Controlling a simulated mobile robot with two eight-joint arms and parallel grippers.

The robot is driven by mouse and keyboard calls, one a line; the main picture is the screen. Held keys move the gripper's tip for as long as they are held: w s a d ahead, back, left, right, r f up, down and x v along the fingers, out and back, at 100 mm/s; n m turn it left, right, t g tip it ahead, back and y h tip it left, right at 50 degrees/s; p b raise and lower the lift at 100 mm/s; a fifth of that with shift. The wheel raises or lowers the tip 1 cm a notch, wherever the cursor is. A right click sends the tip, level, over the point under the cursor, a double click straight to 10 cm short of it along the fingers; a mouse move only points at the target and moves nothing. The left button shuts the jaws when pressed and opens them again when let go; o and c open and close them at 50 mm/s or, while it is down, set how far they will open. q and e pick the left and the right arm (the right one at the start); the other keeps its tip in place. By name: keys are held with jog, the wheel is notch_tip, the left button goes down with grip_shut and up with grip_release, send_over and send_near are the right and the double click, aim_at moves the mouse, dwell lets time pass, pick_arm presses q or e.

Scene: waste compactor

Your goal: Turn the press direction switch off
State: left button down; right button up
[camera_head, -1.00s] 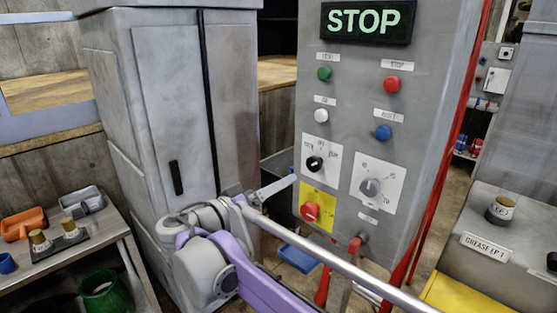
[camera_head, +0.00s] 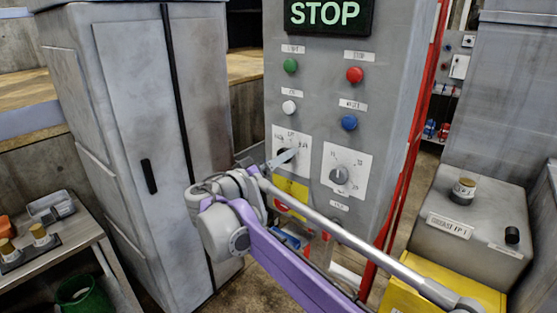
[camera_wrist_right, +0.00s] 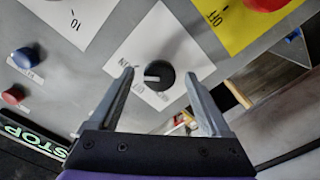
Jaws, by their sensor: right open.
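The switch is a black knob (camera_wrist_right: 159,75) with a white pointer line on a white label plate (camera_wrist_right: 176,42). In the right wrist view the line points left, toward a label I cannot read clearly. In the head view this plate (camera_head: 279,135) is on the grey control panel, and my gripper partly hides the knob. My right gripper (camera_head: 284,158) is in front of it. Its open fingers (camera_wrist_right: 160,88) appear on either side of the knob in the wrist view; I cannot tell whether they touch it. My left gripper is not in view.
A grey dial (camera_head: 340,175) sits right of the switch. A yellow plate (camera_head: 290,190) is below it. Green (camera_head: 290,65), red (camera_head: 354,74), white (camera_head: 289,107) and blue (camera_head: 349,123) buttons are above. A grey cabinet (camera_head: 150,120) stands left.

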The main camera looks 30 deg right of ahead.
grip_shut()
dwell(0.3)
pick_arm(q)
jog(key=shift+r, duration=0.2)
pick_arm(e)
jog(key=shift+n, duration=0.3)
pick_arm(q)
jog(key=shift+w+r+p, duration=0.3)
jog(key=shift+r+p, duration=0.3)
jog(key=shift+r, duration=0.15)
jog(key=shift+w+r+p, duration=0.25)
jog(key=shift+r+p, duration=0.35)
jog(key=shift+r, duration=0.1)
pick_arm(e)
jog(key=shift+n, duration=4.6)
